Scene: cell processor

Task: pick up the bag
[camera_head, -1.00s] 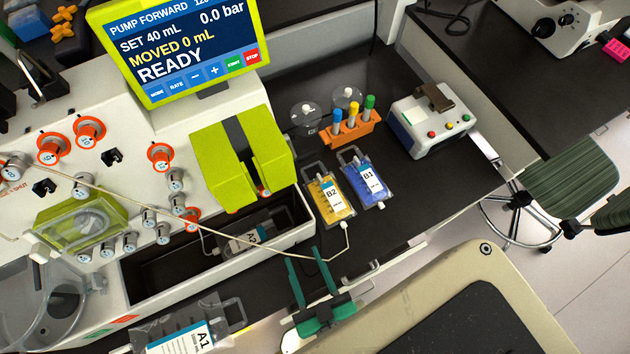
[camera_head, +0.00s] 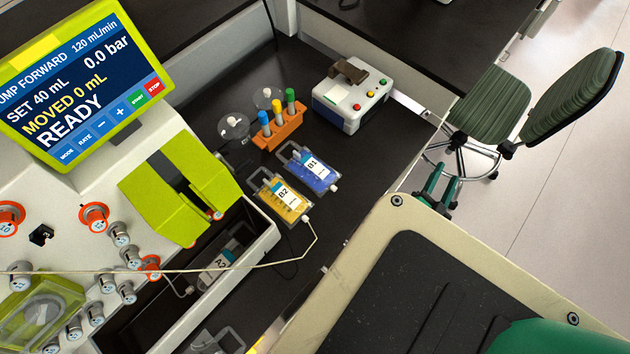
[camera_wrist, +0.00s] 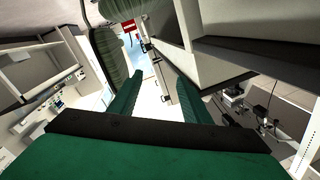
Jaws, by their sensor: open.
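Several labelled bags are in the head view. The yellow bag B2 (camera_head: 280,198) and the blue bag B1 (camera_head: 312,171) lie side by side on the dark bench. The dark bag A2 (camera_head: 222,262) lies in the machine's open trough, partly hidden. A clear bag edge (camera_head: 215,343) shows at the bottom. My green gripper (camera_head: 443,182) is to the right of B1, apart from all the bags, beyond my beige body. In the wrist view its two fingers (camera_wrist: 155,92) are spread with nothing between them. No bag can be made out there.
The machine with its screen (camera_head: 80,85) and knobs fills the left. A tube (camera_head: 306,255) runs across to B2. An orange tube rack (camera_head: 278,131) and a white device (camera_head: 350,100) stand behind the bags. A green chair (camera_head: 495,108) is at the right, over open floor.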

